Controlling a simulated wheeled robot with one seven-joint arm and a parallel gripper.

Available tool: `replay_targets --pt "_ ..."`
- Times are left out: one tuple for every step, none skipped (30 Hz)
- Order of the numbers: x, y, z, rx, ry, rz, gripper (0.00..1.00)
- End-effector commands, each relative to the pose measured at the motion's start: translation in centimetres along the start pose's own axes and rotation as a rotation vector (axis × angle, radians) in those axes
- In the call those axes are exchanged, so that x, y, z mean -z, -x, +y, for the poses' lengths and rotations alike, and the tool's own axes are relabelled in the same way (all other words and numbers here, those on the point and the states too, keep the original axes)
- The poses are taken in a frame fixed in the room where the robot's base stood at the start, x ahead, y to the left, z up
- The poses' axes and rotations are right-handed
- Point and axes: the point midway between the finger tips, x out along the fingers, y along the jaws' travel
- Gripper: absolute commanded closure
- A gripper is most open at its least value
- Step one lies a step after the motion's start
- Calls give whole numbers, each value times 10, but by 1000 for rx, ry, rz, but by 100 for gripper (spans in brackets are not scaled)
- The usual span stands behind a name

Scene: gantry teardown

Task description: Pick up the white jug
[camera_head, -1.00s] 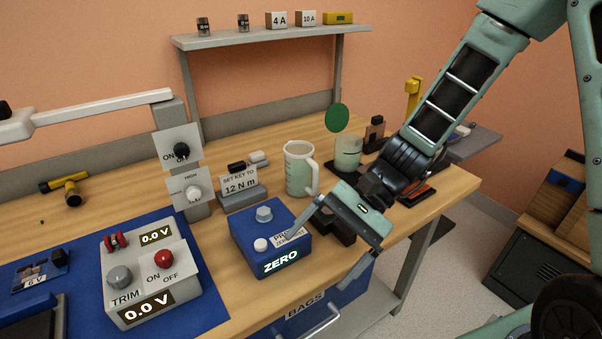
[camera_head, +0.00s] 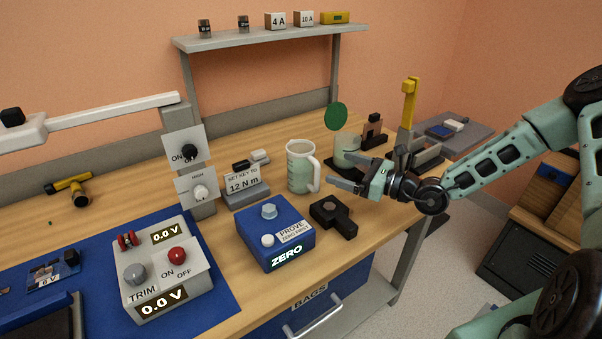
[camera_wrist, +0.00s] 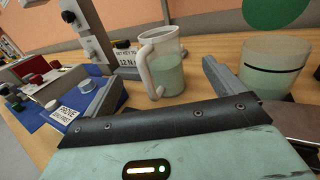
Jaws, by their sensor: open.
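The white jug (camera_head: 299,168) stands upright on the wooden bench in the head view, with its handle on the right side. It holds a pale green liquid. In the wrist view the jug (camera_wrist: 166,72) stands ahead, between the two finger lines, with its handle to the left. My gripper (camera_head: 340,171) is open and empty, just right of the jug, its fingers pointing left toward it. In the wrist view my gripper (camera_wrist: 160,85) has its fingers wide apart. I see no contact with the jug.
A pale green beaker (camera_head: 346,150) with a green disc (camera_head: 337,117) stands right behind my gripper. A blue ZERO box (camera_head: 275,235), a black block (camera_head: 333,216) and the 12 N m sign (camera_head: 245,185) are near the jug. A shelf (camera_head: 270,38) stands behind.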

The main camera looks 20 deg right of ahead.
Motion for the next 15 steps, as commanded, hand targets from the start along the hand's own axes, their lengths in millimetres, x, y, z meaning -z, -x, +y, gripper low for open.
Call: replay_targets --pt "-3 -12 2 -4 0 -2 6" --pt "-3 -18 1 -3 0 -3 6" --pt "-2 -26 1 -3 1 -2 6" --pt "-2 -31 1 -4 1 -2 6" --pt "-2 -36 1 -3 0 -1 6" --pt "-2 -42 1 -3 0 -1 6" --pt "-2 -46 1 -3 0 -1 6" --pt "-2 -50 1 -2 1 -1 6" --pt "-2 -53 1 -2 1 -1 6" --pt "-2 -55 1 -2 1 -1 6" --pt "-1 -57 1 -2 1 -1 6" --pt "-1 -58 1 -2 1 -1 6" --pt "-2 -60 0 -1 2 -1 6" --pt "-2 -62 0 -2 2 -1 6" --pt "-3 -66 0 -2 2 -1 6"
